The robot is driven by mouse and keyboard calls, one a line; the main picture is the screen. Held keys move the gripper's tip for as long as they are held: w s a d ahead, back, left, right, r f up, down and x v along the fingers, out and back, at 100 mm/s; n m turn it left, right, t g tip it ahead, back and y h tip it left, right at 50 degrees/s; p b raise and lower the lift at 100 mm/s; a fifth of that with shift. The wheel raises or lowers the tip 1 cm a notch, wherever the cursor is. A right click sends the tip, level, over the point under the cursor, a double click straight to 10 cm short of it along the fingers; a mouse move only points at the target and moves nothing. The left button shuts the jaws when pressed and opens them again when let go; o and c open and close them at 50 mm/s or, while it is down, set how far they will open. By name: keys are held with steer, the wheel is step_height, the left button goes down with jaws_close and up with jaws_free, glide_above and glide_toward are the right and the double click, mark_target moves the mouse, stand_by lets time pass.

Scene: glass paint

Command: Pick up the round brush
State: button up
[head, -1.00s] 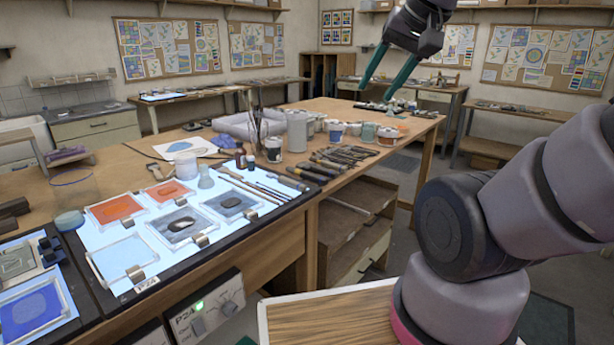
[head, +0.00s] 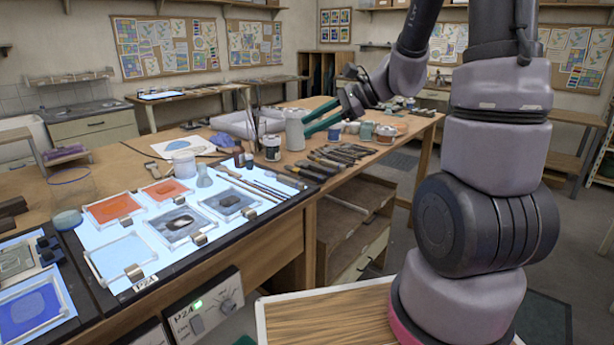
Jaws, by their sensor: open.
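Several slim brushes (head: 262,188) lie side by side at the right edge of the lit panel (head: 124,222), in the head view. A wider-headed brush (head: 234,180) lies beside them on the left. More brushes stand upright in a holder (head: 254,132) farther back. Which one is the round brush I cannot tell; the tips are too small. My gripper (head: 304,128) is open and appears empty, with its two green fingers pointing left. It is behind and to the right of the lying brushes in the picture, apart from them.
Dark-handled tools (head: 345,155) lie right of the brushes. A white jug (head: 295,130), a white pot (head: 272,147) and several paint pots (head: 366,131) stand near my gripper. Framed glass panes (head: 113,207) cover much of the lit panel.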

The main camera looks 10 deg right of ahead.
steer(key=w+d+f+m+t, duration=0.4)
steer(key=w+f+m, duration=0.3)
steer(key=w+f, duration=0.2)
steer(key=m+t+h, duration=0.2)
steer(key=m+h, duration=0.1)
steer(key=m, duration=0.2)
glide_toward(308, 172)
steer(key=w+a+f, duration=0.1)
steer(key=w+f, duration=0.1)
steer(key=shift+w+a+t, duration=0.35)
steer(key=shift+a+t, duration=0.05)
steer(key=x, duration=0.5)
steer(key=shift+s+a, duration=0.1)
steer(key=shift+a, duration=0.15)
steer(key=shift+y, duration=0.3)
jaws_close()
